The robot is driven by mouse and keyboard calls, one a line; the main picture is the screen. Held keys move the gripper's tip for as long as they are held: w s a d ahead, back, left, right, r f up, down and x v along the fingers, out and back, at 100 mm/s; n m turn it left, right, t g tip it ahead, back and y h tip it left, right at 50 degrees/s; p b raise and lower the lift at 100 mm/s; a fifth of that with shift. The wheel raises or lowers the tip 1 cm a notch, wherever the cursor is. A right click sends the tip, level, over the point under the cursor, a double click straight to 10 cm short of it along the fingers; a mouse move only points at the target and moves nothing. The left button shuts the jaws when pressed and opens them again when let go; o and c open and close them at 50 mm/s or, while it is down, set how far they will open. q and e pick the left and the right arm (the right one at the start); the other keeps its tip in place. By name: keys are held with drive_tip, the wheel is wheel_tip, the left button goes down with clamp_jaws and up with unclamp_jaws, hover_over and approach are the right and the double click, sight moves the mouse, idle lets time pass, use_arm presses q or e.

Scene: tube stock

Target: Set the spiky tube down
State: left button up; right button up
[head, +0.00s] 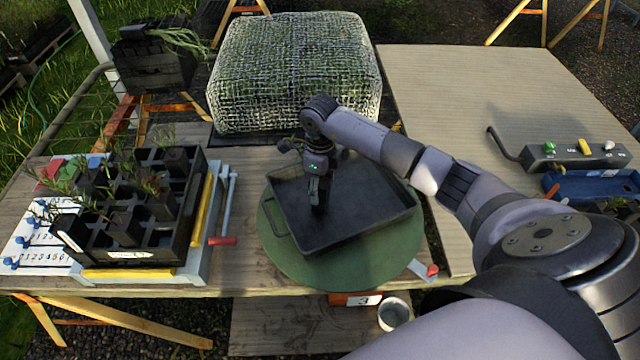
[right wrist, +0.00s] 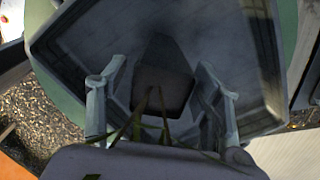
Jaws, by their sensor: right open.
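In the right wrist view a dark square tube (right wrist: 172,98) with thin, spiky green-brown leaves stands between the fingers of my right gripper (right wrist: 162,100). The fingers are spread, with a visible gap on both sides of the tube. In the head view my right gripper (head: 318,190) points down over the left part of the black tray (head: 375,213). The tube can hardly be told from the dark gripper there. It appears to stand on the tray floor; its base is hidden. My left gripper is not in view.
The tray sits on a round green mat (head: 300,268). A black crate (head: 130,254) of planted tubes stands at left, by a numbered white board (head: 35,240). A mesh-covered block (head: 295,75) is behind. A grey control box (head: 575,158) is at right. The tray's right side is bare.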

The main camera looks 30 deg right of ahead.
drive_tip(key=shift+r, duration=0.25)
wheel_tip(320, 180, up, 11)
drive_tip(key=b, duration=0.2)
drive_tip(key=shift+w+f+b, duration=0.1)
drive_tip(key=shift+f+b, duration=0.1)
drive_tip(key=shift+b, duration=0.2)
drive_tip(key=shift+r, duration=0.6)
